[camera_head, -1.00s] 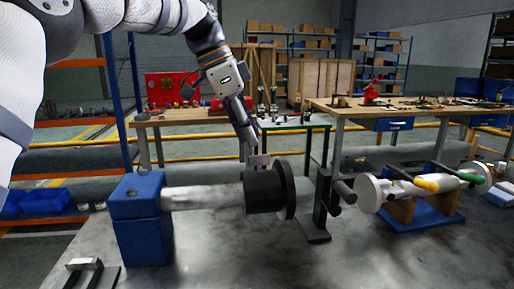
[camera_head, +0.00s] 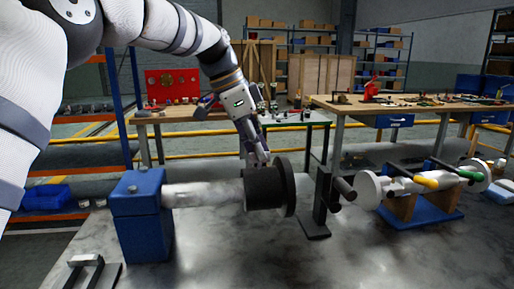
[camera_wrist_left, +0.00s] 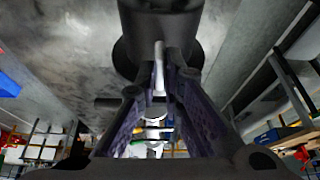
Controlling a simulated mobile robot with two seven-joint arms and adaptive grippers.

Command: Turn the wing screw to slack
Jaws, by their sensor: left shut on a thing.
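The black collar (camera_head: 264,188) sits around a pale horizontal shaft (camera_head: 203,194) that comes out of a blue block (camera_head: 140,216). It also shows at the top of the left wrist view (camera_wrist_left: 158,30). My left gripper (camera_head: 257,161) reaches down from above to the top of the collar. In the left wrist view its fingers are shut on the wing screw (camera_wrist_left: 159,66), a thin pale upright piece between the fingertips, against the collar. In the head view the fingers mostly hide the wing screw. My right gripper is not in view.
A dark upright stand (camera_head: 320,200) with a short rod is close right of the collar. A blue-based fixture (camera_head: 420,210) with yellow and green handles stands further right. A dark handle piece (camera_head: 92,272) lies front left. The front middle of the grey table is clear.

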